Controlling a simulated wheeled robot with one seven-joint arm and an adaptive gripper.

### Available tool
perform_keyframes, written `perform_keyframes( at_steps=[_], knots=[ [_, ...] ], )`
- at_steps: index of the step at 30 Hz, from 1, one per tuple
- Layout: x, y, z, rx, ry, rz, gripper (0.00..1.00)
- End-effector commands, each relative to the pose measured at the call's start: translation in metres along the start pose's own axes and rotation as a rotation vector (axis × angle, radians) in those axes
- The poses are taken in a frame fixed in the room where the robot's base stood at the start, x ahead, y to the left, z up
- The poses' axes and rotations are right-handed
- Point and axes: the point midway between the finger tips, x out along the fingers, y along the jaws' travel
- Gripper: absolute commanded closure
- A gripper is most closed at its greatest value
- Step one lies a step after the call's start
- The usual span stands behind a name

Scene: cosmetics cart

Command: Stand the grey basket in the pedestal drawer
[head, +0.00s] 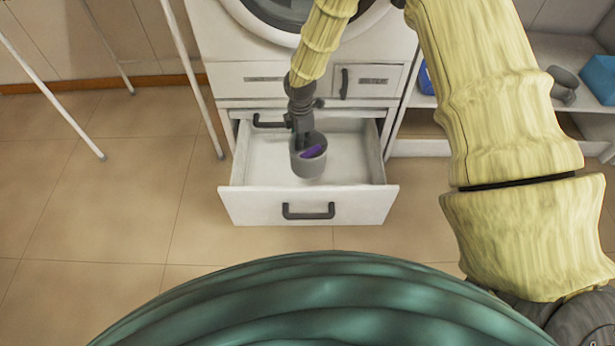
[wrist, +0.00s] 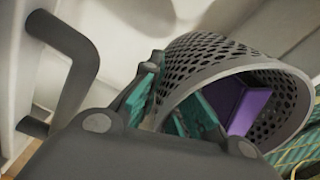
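The grey basket (head: 308,165) is a small perforated cup with a purple item (head: 313,152) inside. It is over the interior of the open white pedestal drawer (head: 265,207), right of its middle. In the wrist view the basket (wrist: 207,52) appears tilted, with its open rim toward the lower right. My gripper (head: 303,128) is shut on the basket's wall, one teal-padded finger inside and one outside; the fingers also show in the wrist view (wrist: 178,98). I cannot tell whether the basket's base touches the drawer floor.
A white washing machine (head: 225,35) stands above the drawer. A dark handle (wrist: 78,75) is close on the left in the wrist view. White rack legs (head: 190,75) stand at left. A shelf at right holds a blue box (head: 600,78). Drawer floor left of the basket is clear.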

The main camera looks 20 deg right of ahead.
Motion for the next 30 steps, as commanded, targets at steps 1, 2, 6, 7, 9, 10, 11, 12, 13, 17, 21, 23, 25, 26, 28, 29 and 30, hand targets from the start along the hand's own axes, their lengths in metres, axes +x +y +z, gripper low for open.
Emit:
perform_keyframes(
  at_steps=[1, 2, 6, 7, 9, 10, 11, 12, 13, 17, 21, 23, 25, 26, 28, 29, 30],
  knots=[
    [0.005, 0.001, 0.0, -0.008, 0.0, 0.0, 1.0],
    [0.006, 0.001, 0.0, -0.011, 0.0, 0.0, 1.0],
    [0.024, 0.0, 0.0, -0.017, 0.0, -0.003, 1.0],
    [0.03, 0.0, 0.0, -0.017, -0.001, -0.003, 1.0],
    [0.044, 0.0, 0.001, -0.016, -0.001, -0.003, 1.0],
    [0.051, 0.0, 0.001, -0.016, -0.001, -0.003, 1.0],
    [0.057, 0.0, 0.001, -0.016, -0.001, -0.003, 1.0],
    [0.065, 0.0, 0.001, -0.016, -0.001, -0.002, 1.0],
    [0.071, 0.001, 0.001, -0.015, -0.001, -0.002, 1.0],
    [0.098, 0.0, 0.001, -0.015, -0.001, -0.003, 1.0],
    [0.121, 0.001, 0.0, -0.015, -0.001, -0.001, 1.0],
    [0.127, 0.001, 0.0, -0.015, 0.0, -0.001, 1.0],
    [0.132, 0.002, 0.0, -0.015, 0.0, 0.0, 1.0],
    [0.133, 0.002, 0.0, -0.015, 0.0, 0.0, 1.0],
    [0.134, 0.002, 0.0, -0.015, 0.0, 0.0, 1.0],
    [0.135, 0.002, 0.0, -0.015, 0.0, 0.0, 1.0],
    [0.137, 0.002, 0.0, -0.015, 0.0, 0.0, 1.0]
  ],
)
